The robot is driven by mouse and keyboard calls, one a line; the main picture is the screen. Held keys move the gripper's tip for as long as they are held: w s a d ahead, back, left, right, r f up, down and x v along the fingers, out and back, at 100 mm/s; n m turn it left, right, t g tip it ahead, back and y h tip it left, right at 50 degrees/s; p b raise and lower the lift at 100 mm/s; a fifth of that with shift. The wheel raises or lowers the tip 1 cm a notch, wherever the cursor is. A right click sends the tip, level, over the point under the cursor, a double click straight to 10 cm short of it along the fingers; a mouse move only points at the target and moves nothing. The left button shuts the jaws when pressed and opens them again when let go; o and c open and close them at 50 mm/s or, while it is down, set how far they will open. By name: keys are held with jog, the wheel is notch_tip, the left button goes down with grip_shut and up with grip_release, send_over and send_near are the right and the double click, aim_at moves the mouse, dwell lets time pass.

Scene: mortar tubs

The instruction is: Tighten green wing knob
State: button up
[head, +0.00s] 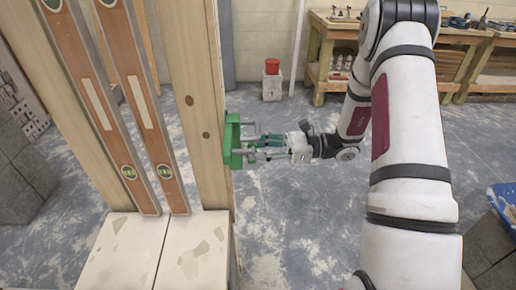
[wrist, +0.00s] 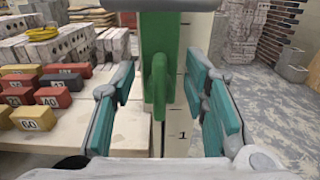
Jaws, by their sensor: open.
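The green wing knob (wrist: 157,88) shows upright in the middle of the wrist view, in front of a green bracket (wrist: 160,30). In the head view the green bracket (head: 232,140) is fixed on the side of a wooden post (head: 198,90). My gripper (head: 252,147) reaches it from the right. In the wrist view my gripper (wrist: 165,98) is open, with its teal pads on either side of the knob. Gaps show between the knob and both pads. The knob itself is hard to make out in the head view, behind the fingers.
Two wooden spirit levels (head: 135,95) lean left of the post above a pale slab (head: 115,245). Numbered coloured blocks (wrist: 33,118) and stacked bricks stand left in the wrist view. A workbench (head: 335,35) and a red-topped container (head: 272,82) stand behind. The floor around my gripper is clear.

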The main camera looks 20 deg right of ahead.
jog(key=shift+c, duration=0.6)
grip_shut()
jog(key=shift+a, duration=0.1)
jog(key=shift+m+p, duration=0.35)
jog(key=shift+m, duration=0.25)
jog(key=m+p, duration=0.1)
jog(key=m, duration=0.4)
jog(key=w+f+m+p, duration=0.1)
jog(key=m, duration=0.5)
jog(key=m+p, duration=0.1)
jog(key=m, duration=0.4)
jog(key=shift+w+d+f+m, duration=0.2)
jog(key=shift+w+f+m, duration=0.05)
jog(key=shift+f+m, duration=0.1)
